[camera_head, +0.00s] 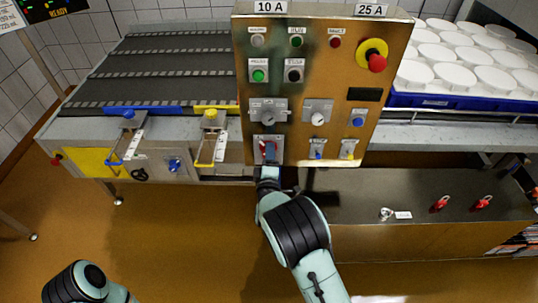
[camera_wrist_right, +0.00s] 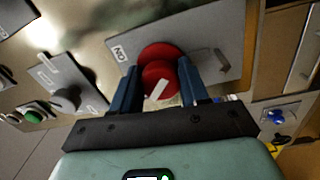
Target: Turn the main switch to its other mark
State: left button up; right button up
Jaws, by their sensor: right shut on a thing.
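The main switch (camera_head: 264,146) is a red rotary knob on a grey plate, low on the control panel. It shows larger in the right wrist view (camera_wrist_right: 158,78), with a white pointer line on its face. An "ON" label is on the plate (camera_wrist_right: 205,40) beside it; other marks cannot be read. My right gripper (camera_head: 269,156) reaches up to the switch from below. In the right wrist view its two blue fingers (camera_wrist_right: 160,84) are on either side of the knob, shut on it. They hide part of the plate. Only part of my left arm shows; its gripper is out of view.
The panel (camera_head: 335,70) also bears several buttons and dials, and a red emergency stop (camera_head: 377,62) on yellow. A conveyor (camera_head: 160,65) is on the left; white moulds (camera_head: 455,75) in a blue tray are on the right. Red padlocks (camera_head: 440,203) lie on a low grey surface (camera_head: 355,190).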

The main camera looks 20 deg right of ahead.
jog(key=shift+r, duration=0.1)
jog(key=o, duration=1)
jog(key=shift+o, duration=0.2)
jog(key=b+v, duration=0.1)
jog(key=v, duration=1.2)
jog(key=shift+s+f, duration=0.1)
jog(key=shift+f, duration=0.15)
